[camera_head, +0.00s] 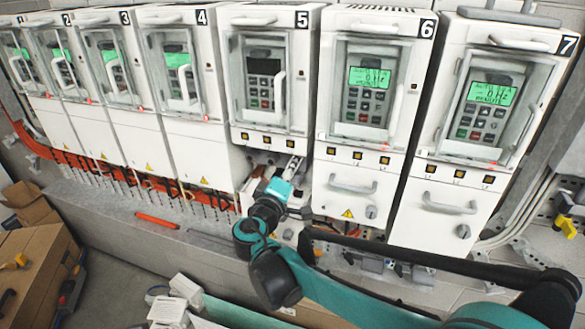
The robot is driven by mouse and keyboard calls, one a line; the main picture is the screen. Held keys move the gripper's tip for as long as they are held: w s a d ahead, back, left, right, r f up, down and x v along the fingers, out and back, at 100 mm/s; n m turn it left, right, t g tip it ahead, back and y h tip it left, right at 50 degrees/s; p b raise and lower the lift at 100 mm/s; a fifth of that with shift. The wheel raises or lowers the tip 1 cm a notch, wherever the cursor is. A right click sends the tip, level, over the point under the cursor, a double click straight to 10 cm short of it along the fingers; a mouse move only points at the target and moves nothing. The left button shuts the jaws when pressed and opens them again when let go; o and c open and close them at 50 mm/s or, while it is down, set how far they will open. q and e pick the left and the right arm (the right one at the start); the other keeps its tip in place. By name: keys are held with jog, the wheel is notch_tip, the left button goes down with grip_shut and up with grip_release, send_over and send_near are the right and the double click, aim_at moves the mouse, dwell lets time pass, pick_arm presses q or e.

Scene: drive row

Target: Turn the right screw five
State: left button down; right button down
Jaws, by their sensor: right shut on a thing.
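Drive five (262,90) is the white cabinet labelled 5, in the middle of the row. Its clear window door is closed over a dark display and keypad. The bay below it (272,158) has no front cover, unlike the drives beside it. My right gripper (292,171) is at this bay, its teal and dark wrist just below. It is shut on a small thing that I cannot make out. The right screw is too small or hidden to tell apart here. My left gripper is not in view.
Drive six (352,192) and drive seven (437,212) stand close on the right with protruding handles. Drive four (190,150) is close on the left. Orange cable (80,160) runs along the lower left. Cardboard boxes (35,270) and white boxes (170,305) lie below.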

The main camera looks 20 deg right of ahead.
jog(key=shift+m, duration=1)
jog(key=shift+f, duration=0.1)
jog(key=c, duration=1.5)
grip_release()
jog(key=shift+c, duration=0.2)
jog(key=v, duration=1.2)
